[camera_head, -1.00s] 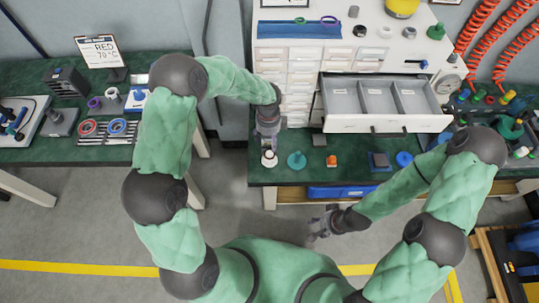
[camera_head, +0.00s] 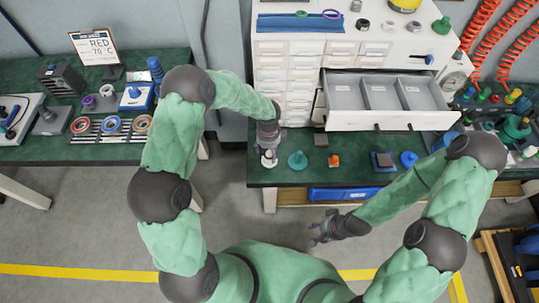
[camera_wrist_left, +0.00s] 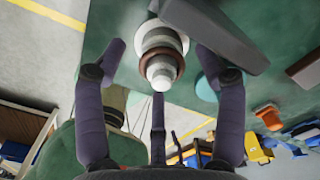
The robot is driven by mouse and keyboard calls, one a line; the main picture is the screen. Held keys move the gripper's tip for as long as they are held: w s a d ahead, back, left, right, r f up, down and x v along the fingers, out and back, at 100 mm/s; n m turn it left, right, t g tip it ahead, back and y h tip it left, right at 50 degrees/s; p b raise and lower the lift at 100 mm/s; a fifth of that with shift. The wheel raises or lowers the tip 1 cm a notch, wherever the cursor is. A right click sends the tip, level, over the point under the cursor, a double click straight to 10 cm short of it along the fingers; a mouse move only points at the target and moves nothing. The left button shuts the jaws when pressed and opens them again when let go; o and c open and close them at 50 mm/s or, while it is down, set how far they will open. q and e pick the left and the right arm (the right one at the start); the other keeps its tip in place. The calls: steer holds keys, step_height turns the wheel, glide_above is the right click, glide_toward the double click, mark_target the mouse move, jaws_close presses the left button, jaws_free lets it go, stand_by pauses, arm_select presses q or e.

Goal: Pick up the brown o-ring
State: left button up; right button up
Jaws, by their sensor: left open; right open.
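The brown o-ring (camera_wrist_left: 162,54) sits around a white stepped cone, below its narrow tip (camera_wrist_left: 161,74), in the left wrist view. In the head view the cone (camera_head: 269,160) stands at the front left of the green bench, and the ring is too small to make out. My left gripper (camera_head: 268,146) is open just above the cone. In the left wrist view its fingers (camera_wrist_left: 163,55) are on either side of the cone and ring, apart from them. My right gripper (camera_head: 320,232) is open and empty in front of the bench, over the floor.
A teal disc (camera_head: 298,160) is close right of the cone. An orange part (camera_head: 334,160) and a blue disc (camera_head: 408,159) lie further right. An open drawer (camera_head: 385,100) overhangs the bench. A dark grey block (camera_wrist_left: 215,35) lies near the cone.

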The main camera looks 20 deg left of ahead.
arm_select(q)
steer(key=shift+f, duration=0.25)
stand_by(0.4)
steer(key=c, duration=0.8)
steer(key=shift+w+r, duration=0.1)
steer(key=shift+r, duration=0.05)
steer(key=shift+r, duration=0.5)
step_height(320, 180, up, 3)
steer(key=shift+f+p, duration=0.2)
steer(key=shift+p, duration=0.45)
steer(key=s+d+r+p, duration=0.4)
steer(key=s+r+p, duration=0.2)
steer(key=s+r, duration=0.55)
steer(key=shift+s+r+p, duration=0.35)
steer(key=shift+r+p, duration=0.5)
steer(key=shift+p, duration=0.15)
steer(key=shift+s+r+p, duration=0.3)
steer(key=shift+r+p, duration=0.6)
steer(key=shift+p, duration=0.1)
steer(key=shift+s+r+p, duration=0.35)
steer(key=shift+r+p, duration=0.5)
steer(key=shift+p, duration=0.15)
